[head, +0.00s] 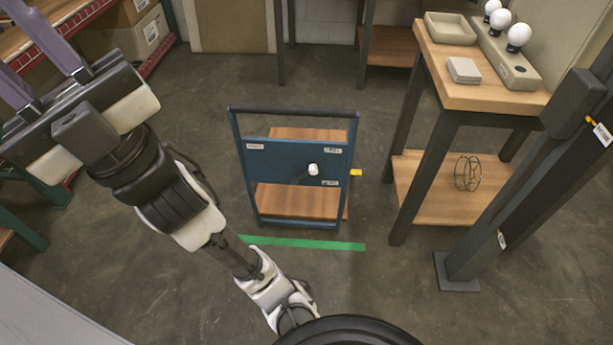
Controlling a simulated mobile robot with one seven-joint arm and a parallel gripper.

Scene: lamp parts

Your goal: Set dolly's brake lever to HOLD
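The dolly (246,192) stands mid-floor with a blue front panel, a dark top handle bar and a wooden deck. Its brake lever (313,169) is a dark arm with a white knob on the panel, and the knob points right and slightly up from the pivot. Small pale labels sit at the panel's upper left, upper right and lower right; their print is too small to read. My gripper (24,58) is at the upper left, far from the lever. Its two purple fingers are spread apart with nothing seen between them, and their tips run out of frame.
A green floor strip (305,243) lies before the dolly. A yellow piece (356,172) sticks out at its right side. A wooden bench (470,93) with bulbs, a tray and a wire frame below stands right. A dark post (500,215) stands nearer. Floor around the dolly is clear.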

